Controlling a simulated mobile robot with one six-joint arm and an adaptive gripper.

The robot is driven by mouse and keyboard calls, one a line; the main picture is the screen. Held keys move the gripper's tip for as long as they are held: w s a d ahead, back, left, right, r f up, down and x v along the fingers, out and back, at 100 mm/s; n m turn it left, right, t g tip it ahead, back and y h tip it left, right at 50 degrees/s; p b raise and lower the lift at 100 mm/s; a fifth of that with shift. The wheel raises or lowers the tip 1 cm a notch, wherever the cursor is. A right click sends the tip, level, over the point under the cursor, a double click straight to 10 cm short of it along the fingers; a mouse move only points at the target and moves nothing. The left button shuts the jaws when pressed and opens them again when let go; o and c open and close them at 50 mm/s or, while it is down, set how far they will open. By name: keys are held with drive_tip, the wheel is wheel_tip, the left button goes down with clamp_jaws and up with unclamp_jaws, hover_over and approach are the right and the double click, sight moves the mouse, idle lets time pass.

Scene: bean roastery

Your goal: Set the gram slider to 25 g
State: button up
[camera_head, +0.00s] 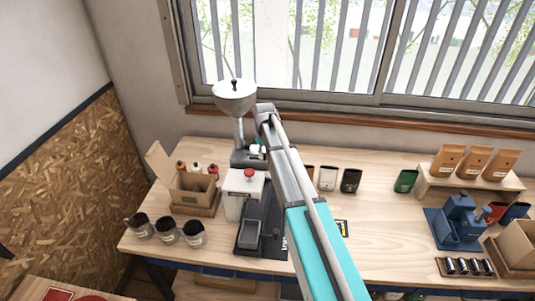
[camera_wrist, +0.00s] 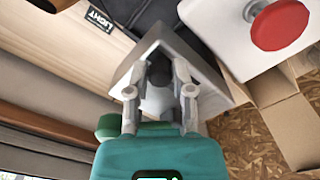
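No gram scale or 25 g mark is readable in either view, so I cannot tell the slider's setting. A grey hopper machine (camera_head: 235,97) stands at the back of the bench, partly hidden by my arm. In the wrist view my gripper (camera_wrist: 157,78) points at a light grey, angular housing (camera_wrist: 130,72). Its light grey fingers are apart, with a small dark rounded knob (camera_wrist: 158,72) showing between or just beyond them. I cannot tell whether they touch it, or whether it is the slider. In the head view the fingers (camera_head: 258,150) are small beside the machine's base.
A white box (camera_head: 243,192) with a red button (camera_wrist: 279,25) stands close by. A grey tray (camera_head: 249,233) lies on a dark base in front. An open cardboard box (camera_head: 190,190) and several dark cups (camera_head: 166,230) are at left. Bench right of my arm is partly clear.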

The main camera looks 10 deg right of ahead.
sight(251, 158)
clamp_jaws()
drive_tip(key=shift+w+a, duration=0.25)
drive_tip(key=shift+a, duration=0.6)
drive_tip(key=shift+w+a, duration=0.3)
drive_tip(key=shift+a, duration=0.55)
drive_tip(key=shift+w+a, duration=0.25)
drive_tip(key=shift+a, duration=0.6)
drive_tip(key=o, duration=0.7)
unclamp_jaws()
drive_tip(key=shift+a, duration=0.2)
drive_tip(key=shift+o, duration=0.2)
drive_tip(key=shift+d, duration=0.15)
drive_tip(key=shift+w+r, duration=0.1)
